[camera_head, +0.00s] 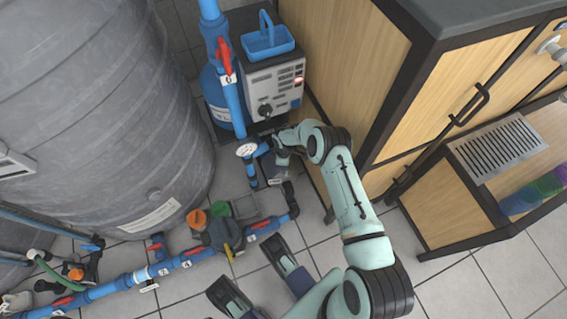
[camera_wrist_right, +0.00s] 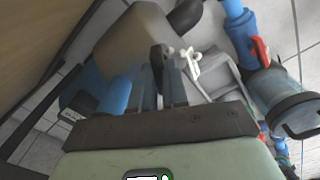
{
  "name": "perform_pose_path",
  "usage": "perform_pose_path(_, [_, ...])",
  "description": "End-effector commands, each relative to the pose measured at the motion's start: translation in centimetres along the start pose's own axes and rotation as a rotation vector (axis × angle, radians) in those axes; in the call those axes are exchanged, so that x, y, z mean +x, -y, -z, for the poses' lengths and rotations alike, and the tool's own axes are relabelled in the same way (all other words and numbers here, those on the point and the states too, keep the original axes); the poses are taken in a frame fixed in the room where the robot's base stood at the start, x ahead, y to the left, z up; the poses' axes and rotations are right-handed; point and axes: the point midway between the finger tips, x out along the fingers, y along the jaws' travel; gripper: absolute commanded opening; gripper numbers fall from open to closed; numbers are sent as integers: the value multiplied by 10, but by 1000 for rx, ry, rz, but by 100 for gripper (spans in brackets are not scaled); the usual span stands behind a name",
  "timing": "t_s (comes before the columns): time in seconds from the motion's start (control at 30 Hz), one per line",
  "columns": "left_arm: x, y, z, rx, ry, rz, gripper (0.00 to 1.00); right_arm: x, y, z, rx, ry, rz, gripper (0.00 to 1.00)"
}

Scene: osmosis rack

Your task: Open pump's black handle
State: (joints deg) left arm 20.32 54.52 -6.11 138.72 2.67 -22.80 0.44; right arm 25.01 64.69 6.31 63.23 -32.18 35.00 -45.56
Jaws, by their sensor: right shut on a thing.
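My right gripper (camera_head: 279,147) reaches down beside the blue pipework, below the grey pump box (camera_head: 272,88). In the right wrist view its two blue fingers (camera_wrist_right: 158,82) are close together on a small black handle (camera_wrist_right: 157,57). A white fitting (camera_wrist_right: 186,62) is just to the right of the handle. In the head view the wrist and fingers hide the grip. A round black knob (camera_head: 265,110) shows on the box's front panel. My left gripper (camera_head: 256,277) is low in the head view, its two fingers apart with nothing between them, away from the pump.
A large grey tank (camera_head: 90,110) stands at left. A pressure gauge (camera_head: 246,149) and blue pipe with a red valve (camera_head: 224,55) are close to my right gripper. A wooden cabinet (camera_head: 350,60) borders it on the right. Low pipes (camera_head: 180,262) cross the tiled floor.

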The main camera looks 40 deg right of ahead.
Motion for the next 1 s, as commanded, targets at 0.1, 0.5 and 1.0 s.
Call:
perform_pose_path(0.1, [0, 0, 0, 0, 0, 0, 43, 0, 0, 0, -112, 1, 0, 0])
perform_pose_path(0.5, [0, 0, 0, 0, 0, 0, 43, 0, 0, 0, -492, 0, 0, 0])
perform_pose_path(1.0, [0, 0, 0, 0, 0, 0, 43, 0, 0, -1, -899, 1, 0, 0])
